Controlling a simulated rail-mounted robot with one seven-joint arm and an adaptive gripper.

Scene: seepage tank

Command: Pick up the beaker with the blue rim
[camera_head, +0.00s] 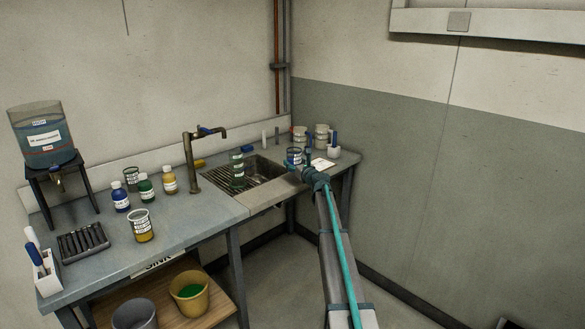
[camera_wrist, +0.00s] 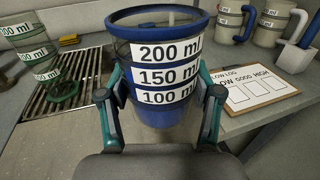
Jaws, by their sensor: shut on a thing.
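The beaker with the blue rim (camera_wrist: 158,100) stands upright in the middle of the wrist view, with white labels reading 200, 150 and 100 ml. In the head view the beaker (camera_head: 294,155) is at the right end of the bench, beside the sink. My gripper (camera_wrist: 160,98) has one finger on each side of the beaker and is shut on it. My gripper also shows in the head view (camera_head: 309,165), partly covering that spot. The lower part of the beaker is hidden behind my gripper's palm, so I cannot tell whether it touches the bench.
A green-rimmed beaker (camera_wrist: 50,65) stands on the sink grate (camera_wrist: 85,75) at left. A clipboard (camera_wrist: 250,90) lies at right, with pale mugs (camera_wrist: 275,22) behind it. A tap (camera_head: 192,160), bottles (camera_head: 146,188) and a yellow beaker (camera_head: 141,228) stand further left on the bench.

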